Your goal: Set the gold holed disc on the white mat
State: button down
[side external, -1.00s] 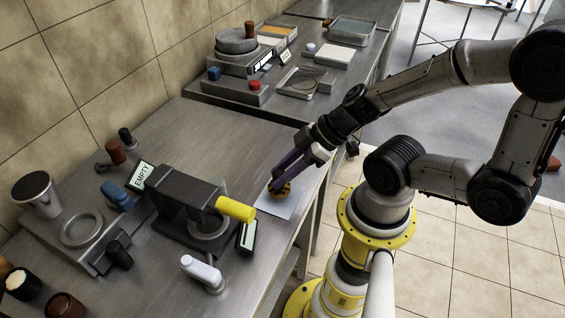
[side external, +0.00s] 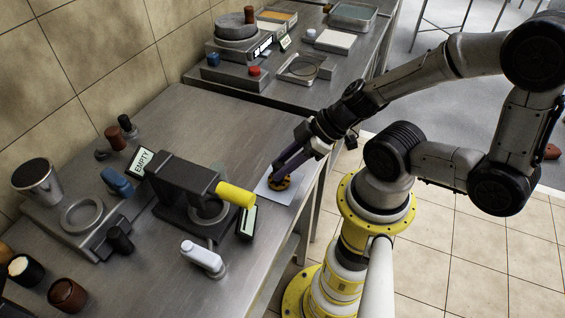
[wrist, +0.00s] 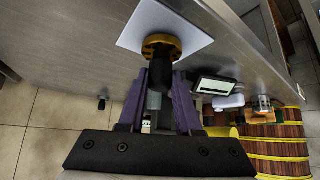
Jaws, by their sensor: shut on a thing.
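The gold holed disc (side external: 280,184) is at the white mat (side external: 290,196) near the front edge of the steel counter. In the wrist view the gold disc (wrist: 162,41) has a dark stem, and the white mat (wrist: 185,22) shows behind it. My gripper (side external: 281,173) points down over the mat. In the wrist view its purple fingers (wrist: 160,78) are shut on the disc's dark stem. The disc overlaps the mat in both views; I cannot tell whether it touches it or hovers just above.
A dark machine with a yellow handle (side external: 235,194) stands left of the mat, with a small display (side external: 248,222) beside it. A white bottle (side external: 202,257) stands nearer the camera. Bare counter lies behind the mat, and the counter's edge is close on its right.

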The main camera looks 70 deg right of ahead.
jog(key=shift+f, duration=0.25)
jog(key=c, duration=0.5)
grip_release()
jog(key=shift+v, duration=3.75)
jog(key=shift+r, duration=2.25)
